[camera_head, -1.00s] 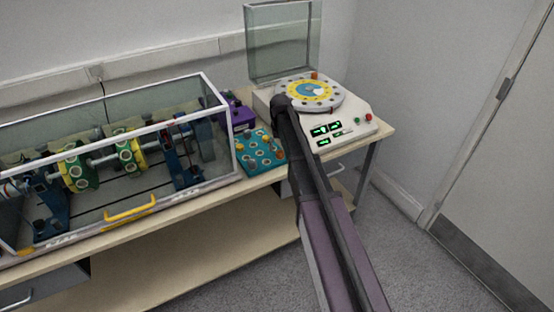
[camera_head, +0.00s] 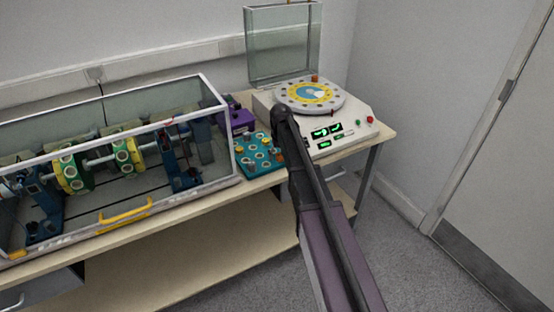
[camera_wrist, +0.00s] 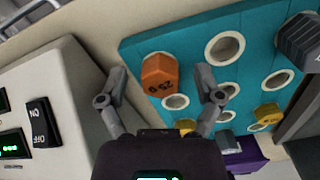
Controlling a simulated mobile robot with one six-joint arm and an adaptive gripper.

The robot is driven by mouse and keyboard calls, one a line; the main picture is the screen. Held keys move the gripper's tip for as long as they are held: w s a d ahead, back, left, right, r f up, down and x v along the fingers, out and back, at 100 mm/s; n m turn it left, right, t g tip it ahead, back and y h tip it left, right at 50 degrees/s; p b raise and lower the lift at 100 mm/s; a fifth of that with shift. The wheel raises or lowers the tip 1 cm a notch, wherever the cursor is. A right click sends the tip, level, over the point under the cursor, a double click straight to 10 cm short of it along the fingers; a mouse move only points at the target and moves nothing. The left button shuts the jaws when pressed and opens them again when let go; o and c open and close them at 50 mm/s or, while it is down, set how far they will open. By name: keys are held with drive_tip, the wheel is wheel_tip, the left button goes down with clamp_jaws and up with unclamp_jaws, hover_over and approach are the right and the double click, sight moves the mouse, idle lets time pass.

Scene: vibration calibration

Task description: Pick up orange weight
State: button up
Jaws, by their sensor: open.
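The orange weight (camera_wrist: 159,74) sits in the teal tray (camera_wrist: 190,40), near the tray's edge beside the white machine, and has dark markings on its top. In the wrist view, my gripper (camera_wrist: 161,76) is open, with one finger on each side of the orange weight and a gap on both sides. I cannot tell how far the fingertips are above the tray. In the head view, the teal tray (camera_head: 245,161) shows, but my arm hides my gripper. An orange knob-like piece (camera_head: 315,78) is on the round disc of the white machine.
The white machine (camera_head: 352,133) with green displays and an open clear lid stands right of the tray. A glass-cased rig (camera_head: 215,180) stands left. A grey weight (camera_wrist: 301,40) and several yellow pieces are in the tray. A purple box (camera_head: 240,117) is behind it.

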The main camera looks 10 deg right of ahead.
sight(280, 155)
drive_tip(key=c, duration=1)
drive_tip(key=shift+r, duration=0.25)
wheel_tip(280, 155, up, 4)
drive_tip(key=p, duration=0.4)
drive_tip(key=shift+s+f, duration=0.1)
drive_tip(key=shift+f, duration=0.05)
drive_tip(key=s+d, duration=0.1)
drive_tip(key=s, duration=0.4)
drive_tip(key=s+d, duration=0.1)
drive_tip(key=s, duration=0.4)
drive_tip(key=s+d+p, duration=0.1)
drive_tip(key=s+d, duration=0.1)
drive_tip(key=s, duration=0.3)
drive_tip(key=shift+s+r, duration=0.15)
drive_tip(key=shift+r, duration=0.25)
drive_tip(key=shift+d, duration=0.1)
